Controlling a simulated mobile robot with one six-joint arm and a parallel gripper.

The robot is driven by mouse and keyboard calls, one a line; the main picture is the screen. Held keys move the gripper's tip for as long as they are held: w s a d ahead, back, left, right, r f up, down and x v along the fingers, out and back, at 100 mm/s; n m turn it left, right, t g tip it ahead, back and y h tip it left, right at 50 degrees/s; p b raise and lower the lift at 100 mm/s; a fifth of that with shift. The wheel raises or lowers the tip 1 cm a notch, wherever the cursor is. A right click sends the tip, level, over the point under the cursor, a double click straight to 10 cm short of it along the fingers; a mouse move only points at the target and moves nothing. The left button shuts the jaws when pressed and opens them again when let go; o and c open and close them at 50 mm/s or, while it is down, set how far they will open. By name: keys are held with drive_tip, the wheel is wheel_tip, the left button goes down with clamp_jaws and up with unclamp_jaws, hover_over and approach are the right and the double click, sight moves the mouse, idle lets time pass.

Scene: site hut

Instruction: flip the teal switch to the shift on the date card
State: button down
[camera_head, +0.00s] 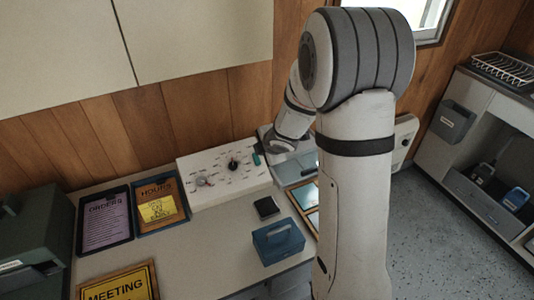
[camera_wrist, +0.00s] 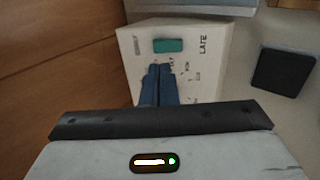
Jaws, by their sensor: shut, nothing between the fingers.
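The teal switch (camera_head: 257,159) is at the right end of a white control panel (camera_head: 218,196) against the wall. In the wrist view the teal switch (camera_wrist: 168,45) lies just beyond my fingertips, with the word LATE to its right and a blurred word to its left. Its tilt is hard to tell. My gripper (camera_wrist: 159,68) has its two blue fingers shut together with nothing between them, over the panel (camera_wrist: 205,62) and apart from the switch. In the head view my arm hides the fingers. I cannot pick out a date card for certain.
An ORDERS board (camera_head: 104,219) and an HOURS board (camera_head: 160,203) with a yellow note lie left of the panel. A MEETING sign (camera_head: 118,284), a blue caddy (camera_head: 278,242) and a small dark block (camera_head: 267,207) share the counter. The block also shows in the wrist view (camera_wrist: 283,70).

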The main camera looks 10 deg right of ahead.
sight(257, 159)
drive_tip(key=b+x, duration=0.1)
drive_tip(key=x, duration=0.4)
drive_tip(key=shift+f, duration=0.25)
drive_tip(key=shift+b+x, duration=0.45)
drive_tip(key=shift+x, duration=0.35)
drive_tip(key=shift+w+r, duration=0.1)
drive_tip(key=shift+w, duration=0.15)
drive_tip(key=shift+f, duration=0.3)
drive_tip(key=shift+s+f+b, duration=0.2)
drive_tip(key=shift+s+b, duration=0.5)
drive_tip(key=shift+r, duration=0.1)
